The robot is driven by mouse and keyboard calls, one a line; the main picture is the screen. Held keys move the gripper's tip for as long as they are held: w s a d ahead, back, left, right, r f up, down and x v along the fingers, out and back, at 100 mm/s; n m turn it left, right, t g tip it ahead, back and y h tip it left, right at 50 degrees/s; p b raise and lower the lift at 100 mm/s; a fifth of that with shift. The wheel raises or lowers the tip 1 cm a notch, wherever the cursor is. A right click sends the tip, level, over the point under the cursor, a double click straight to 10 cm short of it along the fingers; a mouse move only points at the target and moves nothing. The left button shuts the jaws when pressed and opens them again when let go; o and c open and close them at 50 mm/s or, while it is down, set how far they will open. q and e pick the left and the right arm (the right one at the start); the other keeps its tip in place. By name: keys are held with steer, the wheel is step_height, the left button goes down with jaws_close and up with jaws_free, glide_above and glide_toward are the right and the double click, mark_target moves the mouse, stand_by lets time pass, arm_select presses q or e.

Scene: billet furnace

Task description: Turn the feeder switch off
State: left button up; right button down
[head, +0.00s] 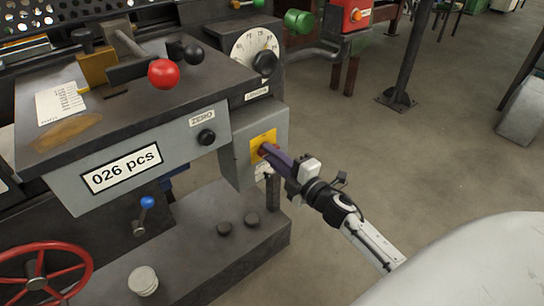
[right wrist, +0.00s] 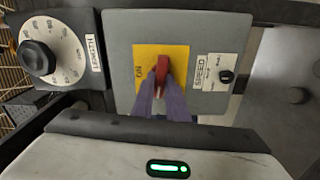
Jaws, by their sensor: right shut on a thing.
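The feeder switch is a red handle (right wrist: 162,70) on a yellow plate (right wrist: 181,52) fixed to a grey panel. The word ON shows at the left of the plate in the right wrist view, turned sideways; other lettering is hidden by my fingers. The handle stands nearly upright in that picture. My right gripper (right wrist: 160,88) is shut on the handle with its purple fingers at either side. In the head view my right gripper (head: 268,153) reaches from the right to the yellow plate (head: 262,137) and mostly hides the handle. My left gripper is not in view.
A LENGTH dial (right wrist: 40,58) is at the left. The machine also has a ZERO knob (head: 206,137), a red ball lever (head: 164,74) and a red handwheel (head: 38,283). Open floor lies right.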

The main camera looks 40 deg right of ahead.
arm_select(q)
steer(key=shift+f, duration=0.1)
arm_select(e)
steer(key=shift+f+n, duration=0.1)
steer(key=shift+n, duration=0.8)
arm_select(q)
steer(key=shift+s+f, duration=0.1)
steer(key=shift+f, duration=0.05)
arm_select(e)
steer(key=c, duration=1.7)
jaws_free()
steer(key=shift+c, duration=0.2)
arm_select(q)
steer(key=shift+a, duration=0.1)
arm_select(e)
steer(key=s, duration=1)
steer(key=shift+s+d, duration=0.2)
steer(key=shift+d, duration=0.25)
